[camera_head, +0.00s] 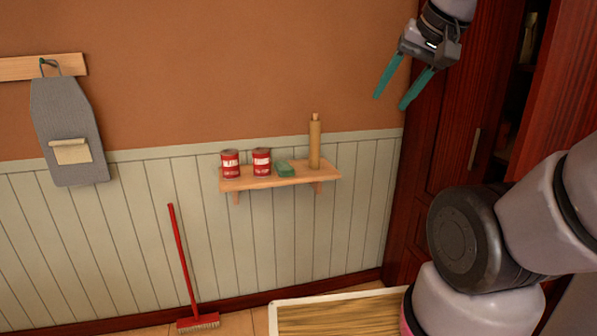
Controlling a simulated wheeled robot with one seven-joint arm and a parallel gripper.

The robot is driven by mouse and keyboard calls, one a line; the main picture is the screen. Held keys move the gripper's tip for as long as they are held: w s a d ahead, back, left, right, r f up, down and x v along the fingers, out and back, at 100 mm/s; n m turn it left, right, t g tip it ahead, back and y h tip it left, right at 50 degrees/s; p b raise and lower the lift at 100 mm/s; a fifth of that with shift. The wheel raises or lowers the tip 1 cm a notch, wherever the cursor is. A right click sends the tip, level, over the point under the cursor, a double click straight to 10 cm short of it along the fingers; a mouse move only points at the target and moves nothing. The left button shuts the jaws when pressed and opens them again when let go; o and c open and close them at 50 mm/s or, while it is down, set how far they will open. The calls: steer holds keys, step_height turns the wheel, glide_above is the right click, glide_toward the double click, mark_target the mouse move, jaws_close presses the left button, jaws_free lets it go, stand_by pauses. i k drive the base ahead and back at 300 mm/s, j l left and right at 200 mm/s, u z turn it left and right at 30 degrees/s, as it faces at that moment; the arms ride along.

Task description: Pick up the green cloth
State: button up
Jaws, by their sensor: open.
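The green cloth (285,168) is a small folded piece lying on the wooden wall shelf (300,180). It sits between a red can on its left and an upright wooden rolling pin on its right. My gripper (393,92) is at the upper right, above and to the right of the shelf and apart from the cloth. Its two teal fingers are spread, point down and left, and hold nothing.
Two red cans (230,163) and the rolling pin (314,145) flank the cloth. A dark red cabinet (455,130) stands at right. A red broom (182,262) leans on the wall. A grey apron (68,130) hangs at left. A wooden-topped surface (330,315) is at the bottom.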

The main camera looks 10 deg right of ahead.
mark_target(282, 168)
steer(key=i+u, duration=0.2)
steer(key=i+j+z, duration=0.2)
steer(key=j, duration=0.2)
steer(key=i+j+z, duration=0.15)
steer(key=j, duration=0.3)
steer(key=j+z, duration=0.2)
steer(key=j, duration=0.25)
steer(key=i, duration=0.05)
